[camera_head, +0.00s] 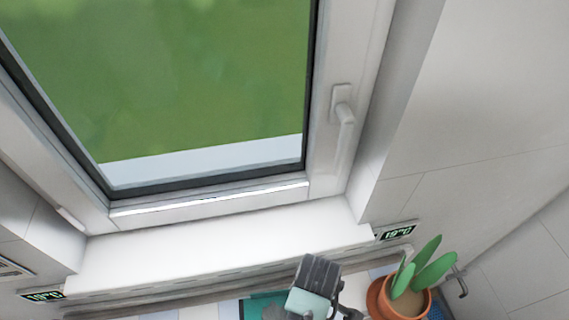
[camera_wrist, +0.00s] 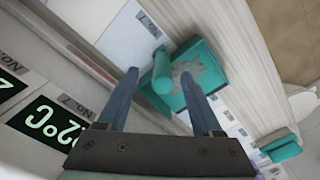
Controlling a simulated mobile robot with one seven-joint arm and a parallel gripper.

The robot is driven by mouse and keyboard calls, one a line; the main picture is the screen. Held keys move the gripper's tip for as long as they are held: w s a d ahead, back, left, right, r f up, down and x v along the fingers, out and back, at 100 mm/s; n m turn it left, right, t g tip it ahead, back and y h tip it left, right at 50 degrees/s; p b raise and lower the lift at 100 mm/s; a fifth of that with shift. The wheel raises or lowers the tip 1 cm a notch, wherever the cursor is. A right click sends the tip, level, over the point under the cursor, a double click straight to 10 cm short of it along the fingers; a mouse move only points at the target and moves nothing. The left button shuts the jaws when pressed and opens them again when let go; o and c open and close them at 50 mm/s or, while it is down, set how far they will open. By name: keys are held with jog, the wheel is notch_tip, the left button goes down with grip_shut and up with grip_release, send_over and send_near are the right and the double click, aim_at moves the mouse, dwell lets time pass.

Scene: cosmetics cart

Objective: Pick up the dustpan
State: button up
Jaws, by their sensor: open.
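The teal dustpan (camera_wrist: 208,68) shows in the wrist view beyond my fingers, with a rounded teal handle (camera_wrist: 162,72) at its left end and a jagged grey patch on its face. My gripper (camera_wrist: 159,75) is open and empty. In that picture the handle lies between the two blue-grey fingertips; I cannot tell how far beyond them it is. The fingers hide part of the dustpan. In the head view a teal patch (camera_head: 255,305) at the bottom edge may be the dustpan, cut off by the frame. My wrist is beside it, and the fingertips cannot be made out there.
A potted plant (camera_head: 400,297) stands right of my wrist in the head view. A window (camera_head: 180,80) and its sill (camera_head: 220,240) are behind. A temperature display (camera_wrist: 42,122) is close at the left in the wrist view. Another teal object (camera_wrist: 284,146) lies lower right.

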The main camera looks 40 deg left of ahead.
jog(key=f, duration=0.2)
jog(key=f+p, duration=0.1)
jog(key=shift+s+a+f, duration=0.1)
jog(key=shift+s+f, duration=0.1)
jog(key=shift+s, duration=0.05)
jog(key=shift+f, duration=0.5)
grip_shut()
jog(key=shift+w, duration=0.1)
dwell(0.7)
